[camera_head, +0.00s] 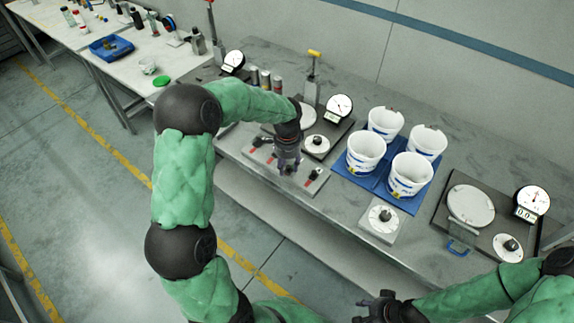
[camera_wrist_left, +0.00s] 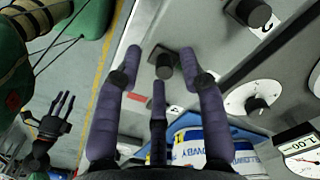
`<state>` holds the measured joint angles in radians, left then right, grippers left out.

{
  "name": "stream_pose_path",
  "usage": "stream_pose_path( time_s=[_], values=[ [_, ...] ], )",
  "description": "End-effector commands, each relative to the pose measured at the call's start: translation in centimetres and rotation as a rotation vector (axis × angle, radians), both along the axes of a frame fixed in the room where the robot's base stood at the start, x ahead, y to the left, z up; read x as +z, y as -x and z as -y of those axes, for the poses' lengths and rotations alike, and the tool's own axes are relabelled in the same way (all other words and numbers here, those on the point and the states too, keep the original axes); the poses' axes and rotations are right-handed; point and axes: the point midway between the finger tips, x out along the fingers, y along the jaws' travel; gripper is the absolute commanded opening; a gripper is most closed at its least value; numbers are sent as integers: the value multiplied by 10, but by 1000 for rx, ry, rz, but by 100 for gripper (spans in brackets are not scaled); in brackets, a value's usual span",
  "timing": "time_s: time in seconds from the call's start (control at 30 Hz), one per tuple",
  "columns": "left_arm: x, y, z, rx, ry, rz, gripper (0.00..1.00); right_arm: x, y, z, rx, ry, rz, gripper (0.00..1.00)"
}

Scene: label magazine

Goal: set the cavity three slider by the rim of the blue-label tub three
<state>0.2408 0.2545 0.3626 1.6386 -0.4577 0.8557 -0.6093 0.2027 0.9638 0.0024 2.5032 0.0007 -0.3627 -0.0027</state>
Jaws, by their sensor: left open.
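My left gripper (camera_head: 287,168) is over the grey slider panel (camera_head: 300,184) at the bench's front edge. In the left wrist view its fingers (camera_wrist_left: 160,62) are open and spread around a black slider knob (camera_wrist_left: 164,69); I cannot tell whether they touch it. A white label (camera_wrist_left: 176,109) beside that knob is partly hidden. Another black knob (camera_wrist_left: 253,12) lies to the right. In the head view the rightmost slider knob (camera_head: 315,174) is uncovered. Several white tubs with blue labels, such as the front one (camera_head: 409,175), stand upright. My right gripper (camera_head: 378,307) is open and empty.
The tubs stand on a blue mat (camera_head: 380,186) right of the panel. A dial plate (camera_head: 381,219) lies in front of them. Round gauges (camera_head: 339,106) and a scale (camera_head: 470,204) stand on the bench. A yellow-topped post (camera_head: 312,70) rises behind.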

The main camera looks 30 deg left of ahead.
Motion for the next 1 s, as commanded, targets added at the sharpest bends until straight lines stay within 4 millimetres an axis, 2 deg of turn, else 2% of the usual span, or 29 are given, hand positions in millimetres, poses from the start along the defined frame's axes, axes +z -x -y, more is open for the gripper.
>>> stream_pose_path(
  time_s=[0.17, 0.5, 0.6, 0.8, 1.0],
  values=[
    [25, -1, -1, 1, -1, 5, 41, 0, 0, 0, 0, 0, 0, 40],
    [90, -1, -1, 1, -1, 5, 41, 0, 0, 0, 0, 0, 0, 40],
    [103, 0, -1, 1, -1, 2, 41, 0, 0, 0, 0, 0, 0, 40],
    [116, 0, -1, 1, 0, 1, 41, 0, 0, 0, 0, 0, 0, 40],
    [117, 0, -1, 1, -1, 1, 41, 0, 0, 0, 0, 0, 0, 40]
  ],
)
